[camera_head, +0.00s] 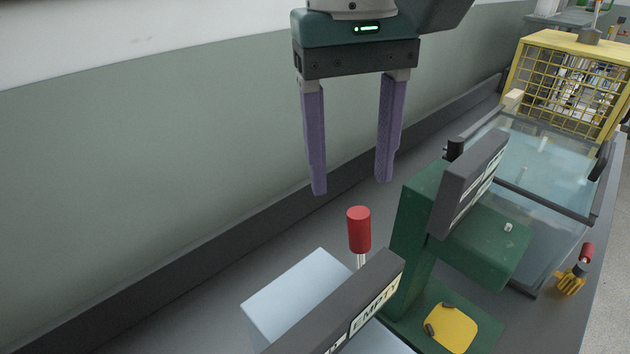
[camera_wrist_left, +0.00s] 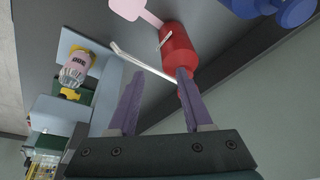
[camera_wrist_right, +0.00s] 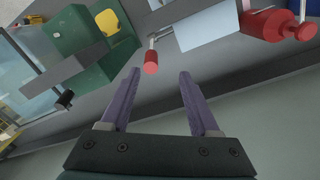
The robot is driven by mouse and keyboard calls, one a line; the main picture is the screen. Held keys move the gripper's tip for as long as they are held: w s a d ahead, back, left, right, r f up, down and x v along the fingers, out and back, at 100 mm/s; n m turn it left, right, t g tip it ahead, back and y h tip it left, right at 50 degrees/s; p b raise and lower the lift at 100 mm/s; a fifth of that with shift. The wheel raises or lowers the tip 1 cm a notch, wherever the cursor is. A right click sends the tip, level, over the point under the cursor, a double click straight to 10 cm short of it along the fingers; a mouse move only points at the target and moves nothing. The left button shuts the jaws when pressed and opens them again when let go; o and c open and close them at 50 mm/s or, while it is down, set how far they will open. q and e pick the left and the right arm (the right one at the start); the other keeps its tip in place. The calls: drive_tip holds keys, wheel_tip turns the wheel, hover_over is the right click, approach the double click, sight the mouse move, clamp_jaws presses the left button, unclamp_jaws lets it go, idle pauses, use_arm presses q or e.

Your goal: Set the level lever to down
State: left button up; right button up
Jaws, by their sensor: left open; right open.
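A lever with a red cylindrical knob (camera_head: 359,230) on a thin metal rod stands upright behind a grey sign panel reading "EMPTY" (camera_head: 375,308). The knob also shows in the right wrist view (camera_wrist_right: 151,62). I see no marking that names it the level lever. My right gripper (camera_head: 349,189) is open and empty, with purple fingers pointing down, apart from the knob and above it in the head picture. It also shows in the right wrist view (camera_wrist_right: 155,72). My left gripper (camera_wrist_left: 158,82) is open, near a red cylinder (camera_wrist_left: 178,50); contact is unclear.
A green machine (camera_head: 415,225) with a yellow pad stands right of the lever. Beyond are a clear-lidded tank (camera_head: 545,160), a yellow cage (camera_head: 570,75) and a small red-handled yellow valve (camera_head: 571,280). A wall (camera_head: 150,150) runs along the left. A blue object (camera_wrist_left: 290,12) is near my left gripper.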

sight(359, 211)
drive_tip(key=shift+w+d+f+m+h, duration=0.1)
drive_tip(key=shift+w+d+m+h, duration=0.25)
drive_tip(key=shift+w, duration=0.45)
drive_tip(key=f, duration=0.6)
drive_tip(key=d+f, duration=0.1)
drive_tip(key=f, duration=0.2)
drive_tip(key=shift+d+f, duration=0.1)
drive_tip(key=shift+f, duration=0.15)
drive_tip(key=shift+c, duration=0.4)
clamp_jaws()
